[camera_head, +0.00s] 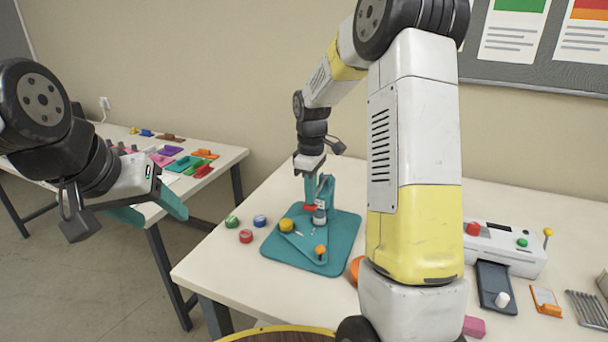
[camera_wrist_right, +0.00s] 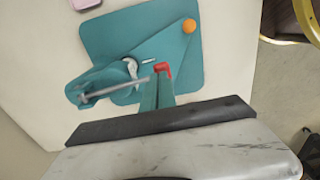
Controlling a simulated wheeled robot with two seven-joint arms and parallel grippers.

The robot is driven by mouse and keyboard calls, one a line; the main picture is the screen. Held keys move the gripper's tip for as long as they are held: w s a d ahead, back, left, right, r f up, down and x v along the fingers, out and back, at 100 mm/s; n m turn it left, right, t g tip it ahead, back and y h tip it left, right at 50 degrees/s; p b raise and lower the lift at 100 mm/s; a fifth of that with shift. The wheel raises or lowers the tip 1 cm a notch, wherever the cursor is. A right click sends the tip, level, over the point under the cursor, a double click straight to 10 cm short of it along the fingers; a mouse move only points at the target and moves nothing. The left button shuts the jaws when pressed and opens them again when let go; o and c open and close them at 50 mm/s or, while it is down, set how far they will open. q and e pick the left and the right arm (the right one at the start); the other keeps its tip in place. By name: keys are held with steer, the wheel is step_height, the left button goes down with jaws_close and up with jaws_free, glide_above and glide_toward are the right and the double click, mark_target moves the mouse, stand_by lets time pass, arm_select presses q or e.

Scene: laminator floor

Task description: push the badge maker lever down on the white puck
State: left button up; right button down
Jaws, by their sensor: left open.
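The badge maker stands on the table with a teal base plate (camera_head: 342,236), also in the right wrist view (camera_wrist_right: 185,70). Its teal press column (camera_wrist_right: 88,92) has a grey lever rod (camera_wrist_right: 115,88) with a red grip (camera_wrist_right: 164,67) at its end. My right gripper (camera_head: 312,198) points down at the press; its teal fingers lie together in the wrist view (camera_wrist_right: 157,88), tips at the red grip. Whether they touch it I cannot tell. A white puck is not clearly visible; the press head and gripper cover that area. My left gripper (camera_head: 158,208) is open and empty, left of the table.
Red (camera_head: 246,236), green (camera_head: 232,221) and blue (camera_head: 260,220) round pieces lie left of the plate. A white machine (camera_head: 505,248) stands at the right. A second table (camera_head: 225,156) with coloured items is behind at left. My right forearm hides the table's middle.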

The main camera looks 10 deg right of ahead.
step_height(320, 180, up, 11)
stand_by(1.3)
steer(key=s+r+m+t, duration=0.1)
steer(key=s+m+t, duration=0.1)
steer(key=s, duration=0.6)
steer(key=s+a+r+m+t+y, duration=0.1)
steer(key=s+r+m+t, duration=0.1)
steer(key=s+m, duration=0.3)
steer(key=s+a+r+m+t+y, duration=0.1)
steer(key=s+m+t, duration=0.1)
steer(key=s, duration=0.9)
steer(key=shift+s+r+m, duration=0.15)
steer(key=shift+r+m, duration=0.15)
steer(key=shift+m, duration=0.5)
steer(key=shift+a, duration=0.1)
